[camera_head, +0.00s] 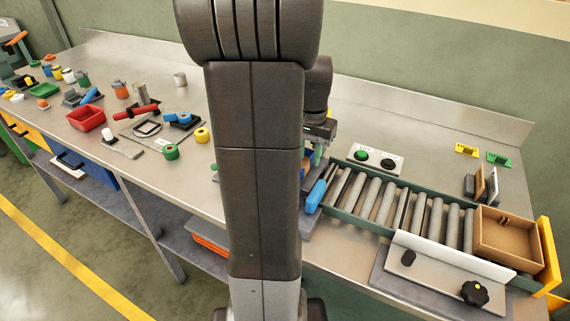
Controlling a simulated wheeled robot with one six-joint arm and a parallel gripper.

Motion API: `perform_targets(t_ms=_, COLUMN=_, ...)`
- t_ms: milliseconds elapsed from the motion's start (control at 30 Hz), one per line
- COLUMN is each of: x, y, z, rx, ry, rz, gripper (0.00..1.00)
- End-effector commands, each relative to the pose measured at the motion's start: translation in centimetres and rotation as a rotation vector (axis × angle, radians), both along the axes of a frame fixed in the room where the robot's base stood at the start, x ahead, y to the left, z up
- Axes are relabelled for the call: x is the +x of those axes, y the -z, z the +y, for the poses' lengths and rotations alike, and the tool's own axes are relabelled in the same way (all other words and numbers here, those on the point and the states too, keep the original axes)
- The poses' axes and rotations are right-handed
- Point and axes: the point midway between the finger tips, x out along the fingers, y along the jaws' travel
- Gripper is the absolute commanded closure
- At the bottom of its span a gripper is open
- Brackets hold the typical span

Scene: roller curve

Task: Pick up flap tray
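A brown open tray (503,256), most likely the flap tray, sits at the right end of the roller conveyor (405,204). It has low walls and a small notched piece at its back edge. Nothing is seen inside it. My gripper (318,152) is at the left end of the conveyor, well to the left of the tray. My own arm crosses the middle of the view and hides much of the gripper. Its fingers are too covered to tell whether they are open or shut.
A yellow end stop (548,256) stands right of the tray. A white plate with a black knob (474,292) borders the conveyor's front. A blue-handled object (316,194) lies by its left end. A button box (363,156) is behind. Tools and bins crowd the left bench.

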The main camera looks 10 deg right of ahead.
Motion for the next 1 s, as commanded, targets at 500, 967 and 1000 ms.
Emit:
perform_targets(t_ms=500, x=-0.1, y=3.1, z=0.2, rx=-0.001, ry=0.0, rz=-0.001, gripper=0.75)
perform_targets(t_ms=967, x=-0.1, y=3.1, z=0.2, rx=-0.001, ry=0.0, rz=-0.001, gripper=1.0)
perform_targets(t_ms=1000, x=-0.1, y=2.9, z=0.2, rx=0.0, ry=0.0, rz=-0.001, gripper=1.0)
